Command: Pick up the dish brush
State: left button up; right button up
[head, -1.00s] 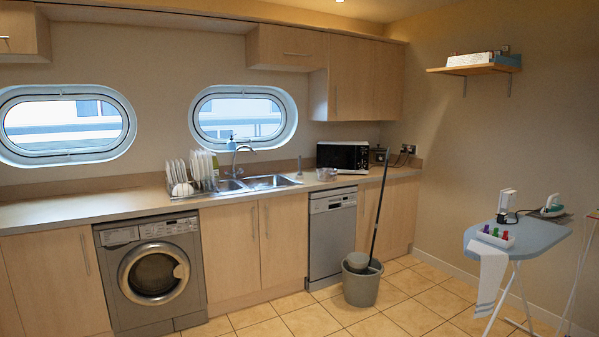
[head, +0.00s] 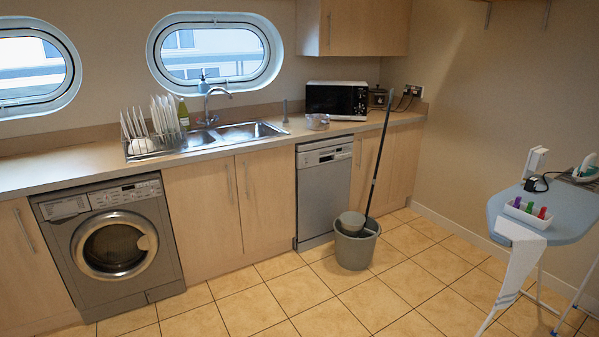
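A slim grey upright item (head: 285,112) stands on the counter just right of the sink. It looks like the dish brush, handle up, but it is too small to be sure. The sink (head: 247,132) is set in the worktop below the right oval porthole, with a curved tap (head: 212,103) behind it. A clear bowl (head: 318,122) sits to the right of the upright item, in front of the microwave. Neither of my grippers shows in the head view.
A dish rack (head: 152,145) with plates and a green bottle (head: 183,112) stand left of the sink. A grey bucket (head: 355,247) with a long-handled mop stands before the dishwasher (head: 324,190). An ironing board (head: 560,215) is at right. The tiled floor in front is clear.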

aim_at(286, 121)
jog(key=i+z, duration=0.2)
jog(key=i, duration=2)
